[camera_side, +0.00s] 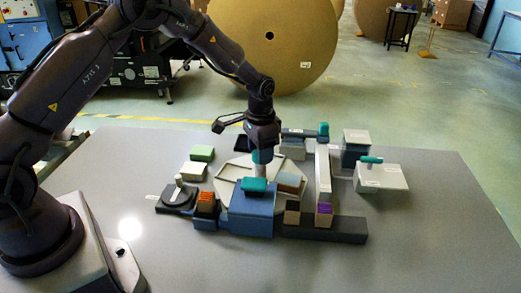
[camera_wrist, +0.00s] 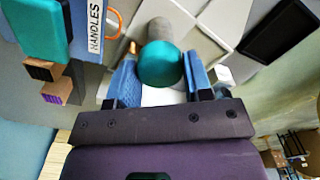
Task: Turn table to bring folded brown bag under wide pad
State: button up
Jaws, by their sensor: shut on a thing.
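The turntable (camera_side: 232,172) is a pale, many-sided plate with raised dividers, in the middle of the work table. Its pale panels also fill the top of the wrist view (camera_wrist: 215,50). My gripper (camera_side: 262,153) is above it, shut on an upright grey handle with a teal end (camera_wrist: 161,64), which stands between my blue fingertips. A tan piece (camera_side: 288,180), perhaps the folded brown bag, lies on the turntable's right side, partly hidden behind a blue station. A teal pad (camera_side: 255,186) tops that blue station (camera_side: 252,212) at the front; whether it is the wide pad I cannot tell.
A grey box with a teal handle (camera_side: 381,175) is farther right. A black round device (camera_side: 177,196) and small blocks (camera_side: 203,153) stand left. The table's right end is clear.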

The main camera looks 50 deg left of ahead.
jog(key=shift+m, duration=8)
jog(key=o, duration=1.3)
